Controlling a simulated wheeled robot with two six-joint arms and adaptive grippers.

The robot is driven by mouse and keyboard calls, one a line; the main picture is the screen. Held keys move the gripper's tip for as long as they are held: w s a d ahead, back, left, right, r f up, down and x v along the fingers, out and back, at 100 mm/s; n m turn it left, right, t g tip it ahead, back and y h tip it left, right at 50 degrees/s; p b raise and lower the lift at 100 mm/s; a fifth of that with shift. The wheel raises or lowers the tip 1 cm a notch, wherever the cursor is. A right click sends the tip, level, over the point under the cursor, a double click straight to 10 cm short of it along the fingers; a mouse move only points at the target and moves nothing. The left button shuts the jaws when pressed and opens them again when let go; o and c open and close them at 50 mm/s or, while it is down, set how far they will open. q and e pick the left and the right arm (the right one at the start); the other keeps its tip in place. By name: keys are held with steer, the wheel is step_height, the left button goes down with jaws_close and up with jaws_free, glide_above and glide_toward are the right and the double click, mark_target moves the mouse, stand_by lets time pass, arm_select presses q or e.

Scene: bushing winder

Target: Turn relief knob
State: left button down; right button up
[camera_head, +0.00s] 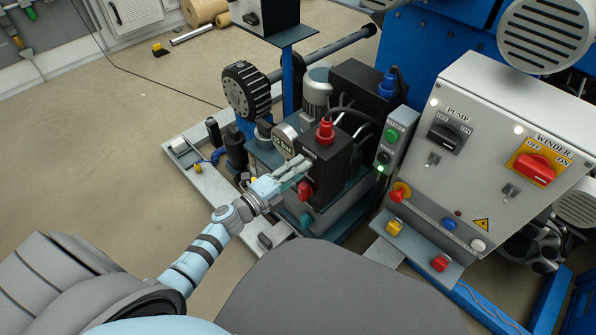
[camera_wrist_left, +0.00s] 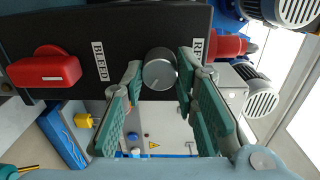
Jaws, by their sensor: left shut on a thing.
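The relief knob (camera_wrist_left: 159,70) is a round silver-grey knob on the face of the black block (camera_wrist_left: 110,40), beside a partly hidden label starting "RE". In the left wrist view my left gripper (camera_wrist_left: 159,75) has its green-padded fingers on either side of the knob, shut on it. In the head view the left gripper (camera_head: 292,172) reaches the near face of the black block (camera_head: 333,153), and the knob cannot be made out there. My right gripper is not in view.
A red handle (camera_wrist_left: 45,70) by the "BLEED" label sits on the same face, left of the gripper; it also shows in the head view (camera_head: 305,190). A red cap (camera_head: 325,132) tops the block. The control panel (camera_head: 490,190) stands to the right.

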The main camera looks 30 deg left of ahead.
arm_select(q)
steer(key=shift+f+m+b, duration=0.1)
steer(key=shift+m+b, duration=0.3)
steer(key=shift+m, duration=1.2)
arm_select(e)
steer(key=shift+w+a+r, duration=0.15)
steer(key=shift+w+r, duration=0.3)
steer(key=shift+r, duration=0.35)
arm_select(q)
steer(key=c, duration=1.3)
jaws_free()
steer(key=v, duration=1.2)
